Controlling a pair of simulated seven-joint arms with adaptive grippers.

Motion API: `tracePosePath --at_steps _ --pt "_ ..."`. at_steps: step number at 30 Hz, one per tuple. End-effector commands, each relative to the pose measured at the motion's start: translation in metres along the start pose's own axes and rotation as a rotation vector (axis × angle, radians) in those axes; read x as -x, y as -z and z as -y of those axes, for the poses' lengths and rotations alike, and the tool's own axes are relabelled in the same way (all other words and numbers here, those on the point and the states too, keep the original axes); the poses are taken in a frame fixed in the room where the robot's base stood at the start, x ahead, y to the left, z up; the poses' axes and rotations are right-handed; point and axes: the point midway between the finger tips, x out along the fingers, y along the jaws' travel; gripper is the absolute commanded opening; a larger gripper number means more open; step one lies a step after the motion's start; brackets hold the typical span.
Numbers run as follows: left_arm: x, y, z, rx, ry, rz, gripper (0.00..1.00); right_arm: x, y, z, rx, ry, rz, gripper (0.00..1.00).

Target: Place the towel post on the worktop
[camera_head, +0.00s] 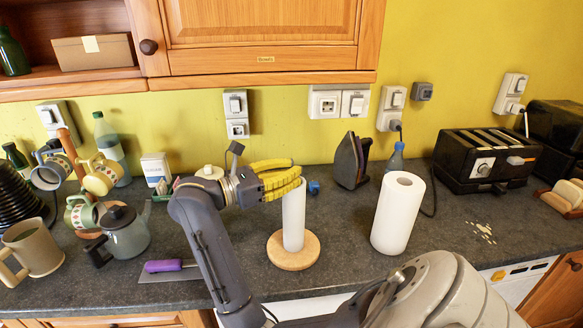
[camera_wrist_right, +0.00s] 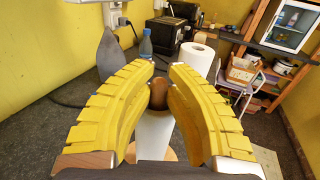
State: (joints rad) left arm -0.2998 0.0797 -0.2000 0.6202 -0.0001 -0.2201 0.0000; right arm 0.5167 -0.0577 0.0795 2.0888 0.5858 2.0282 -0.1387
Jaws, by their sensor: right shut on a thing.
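The towel post has a white upright (camera_head: 294,216) on a round wooden base (camera_head: 281,254), near the front of the dark worktop (camera_head: 345,262). It stands about upright; I cannot tell if its base touches the worktop. My right gripper (camera_head: 296,174), with yellow ribbed fingers, is shut on the top of the post and partly hides it. The right wrist view shows the post's brown knob (camera_wrist_right: 158,96) and white shaft (camera_wrist_right: 153,130) between the two fingers. My left gripper is not in view.
A white paper roll (camera_head: 398,215) stands right of the post. A grey iron (camera_head: 351,162), blue-capped bottle (camera_head: 396,158) and black toaster (camera_head: 485,160) are behind. A teapot (camera_head: 124,232), mugs and a purple-handled tool (camera_head: 164,266) lie left. Crumbs (camera_head: 484,232) lie right.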

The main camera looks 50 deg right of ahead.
Motion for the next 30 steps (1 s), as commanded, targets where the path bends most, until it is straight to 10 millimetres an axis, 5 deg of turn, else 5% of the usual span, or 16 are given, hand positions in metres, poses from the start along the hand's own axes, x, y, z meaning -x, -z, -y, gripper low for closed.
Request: tracePosePath --at_steps 7,8,13,23,30 --pt "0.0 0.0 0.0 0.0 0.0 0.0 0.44 0.0 0.001 0.0 -0.001 0.002 0.004 0.0" --pt "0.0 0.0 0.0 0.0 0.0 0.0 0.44 0.0 0.003 0.0 0.0 0.0 0.0 0.15" --pt "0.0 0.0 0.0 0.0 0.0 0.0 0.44 0.0 0.002 0.0 0.0 0.0 0.0 0.35" --pt "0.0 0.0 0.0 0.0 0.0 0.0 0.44 0.001 -0.001 0.0 -0.001 0.0 0.0 0.36" --pt "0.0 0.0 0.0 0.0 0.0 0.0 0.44 0.031 0.0 0.0 0.001 -0.002 -0.003 0.36"
